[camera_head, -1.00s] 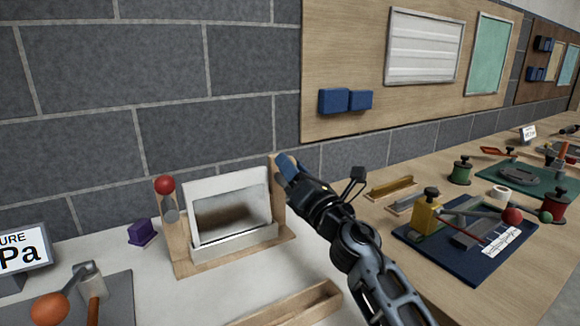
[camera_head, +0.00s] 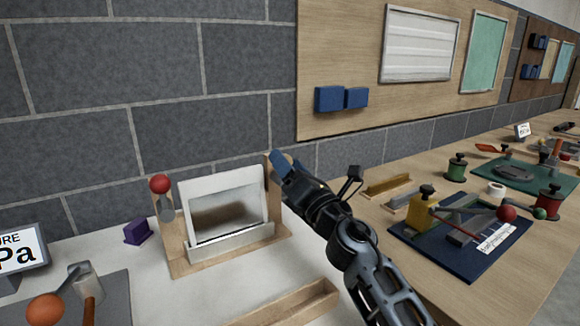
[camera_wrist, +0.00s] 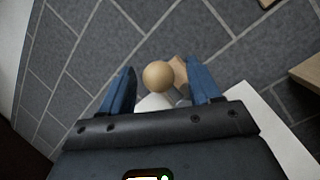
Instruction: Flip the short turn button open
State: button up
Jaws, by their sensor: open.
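A wooden stand (camera_head: 187,268) on the white table holds a pale framed panel (camera_head: 220,190) between two posts. On the left post, a grey turn button with a red ball knob (camera_head: 160,184) has the knob at its upper end. My gripper (camera_head: 282,166) is at the top of the right post (camera_head: 271,180) and covers most of what is there. In the wrist view, my open gripper (camera_wrist: 158,90) has a tan ball knob (camera_wrist: 158,76) between its two blue fingers, with visible gaps on both sides. I cannot tell how the part behind that knob is turned.
A purple block (camera_head: 137,231) stands left of the stand, and a wooden tray (camera_head: 290,305) lies in front. A navy board (camera_head: 480,262) with a yellow block sits to the right. The brick wall (camera_head: 150,80) is close behind the stand.

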jog(key=p+v, duration=0.1)
jog(key=v, duration=0.6)
jog(key=shift+s+d+f, duration=0.2)
jog(key=shift+s, duration=0.1)
jog(key=shift+s+d, duration=0.1)
